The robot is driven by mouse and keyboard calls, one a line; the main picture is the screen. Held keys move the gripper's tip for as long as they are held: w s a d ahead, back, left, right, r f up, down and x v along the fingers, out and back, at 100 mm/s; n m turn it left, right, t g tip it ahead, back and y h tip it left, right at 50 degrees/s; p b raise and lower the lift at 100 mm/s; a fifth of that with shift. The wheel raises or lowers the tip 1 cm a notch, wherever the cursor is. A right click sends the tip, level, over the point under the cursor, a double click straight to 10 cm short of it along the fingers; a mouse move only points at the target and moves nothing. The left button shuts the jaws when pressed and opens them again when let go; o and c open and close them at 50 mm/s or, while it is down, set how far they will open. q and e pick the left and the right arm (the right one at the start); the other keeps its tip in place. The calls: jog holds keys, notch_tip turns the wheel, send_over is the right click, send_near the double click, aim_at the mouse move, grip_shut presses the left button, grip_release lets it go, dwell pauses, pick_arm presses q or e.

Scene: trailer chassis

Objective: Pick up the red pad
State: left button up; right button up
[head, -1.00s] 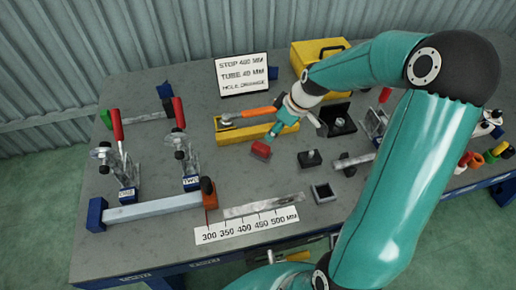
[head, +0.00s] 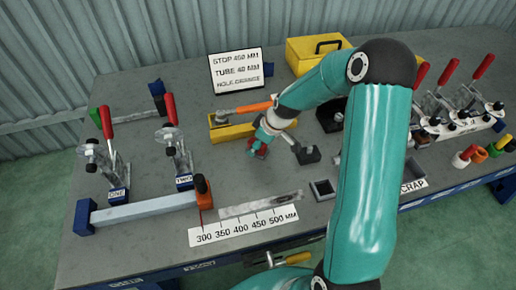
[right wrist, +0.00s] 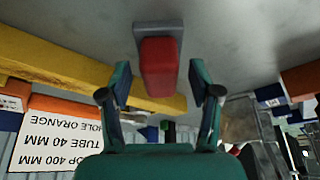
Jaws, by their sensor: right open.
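The red pad (right wrist: 158,66) is a red block on a grey base, and in the right wrist view it sits ahead between the two fingertips. In the head view the red pad (head: 262,153) lies on the grey table, partly hidden by my right gripper (head: 257,146). My right gripper (right wrist: 159,80) is open, with one finger on each side of the pad and gaps visible beside it. I cannot tell how deep the fingers reach around it. My left gripper is not in view.
A yellow block with an orange-handled tool (head: 238,126) lies just behind the pad. A dark block with a post (head: 307,154) stands to its right. A sign (head: 236,71) and yellow box (head: 315,52) stand at the back. The table in front of the pad is fairly clear.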

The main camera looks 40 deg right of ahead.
jog(key=shift+f, duration=0.15)
grip_shut()
dwell(0.4)
notch_tip(320, 180, up, 20)
jog(key=b, duration=0.1)
dwell(0.4)
